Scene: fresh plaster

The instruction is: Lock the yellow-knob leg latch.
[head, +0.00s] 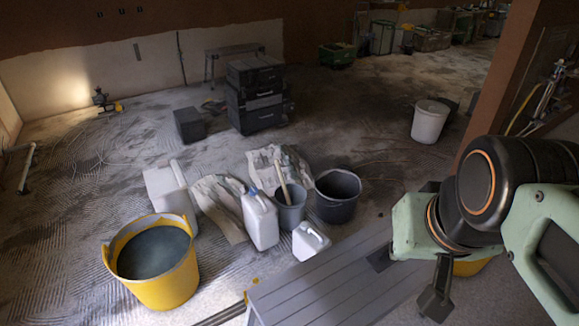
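A small yellow spot (254,281), possibly the yellow knob, shows at the left edge of a grey slatted platform (320,290). It is too small to tell its latch or whether that latch is locked. Dark legs or rails (222,314) run down to the left beside it. My gripper (436,302) hangs at the lower right, pointing down, well to the right of the yellow spot and by the platform's right side. Its dark fingers overlap in this view, so I cannot tell whether they are open. I see nothing held in it.
A yellow tub (158,285) of grey mix stands left of the platform. White canisters (261,220), a grey bucket with a stick (291,212) and a dark bucket (338,196) stand behind it. Something yellow (472,267) is partly hidden beneath my arm. Black toolboxes (256,95) stand farther back.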

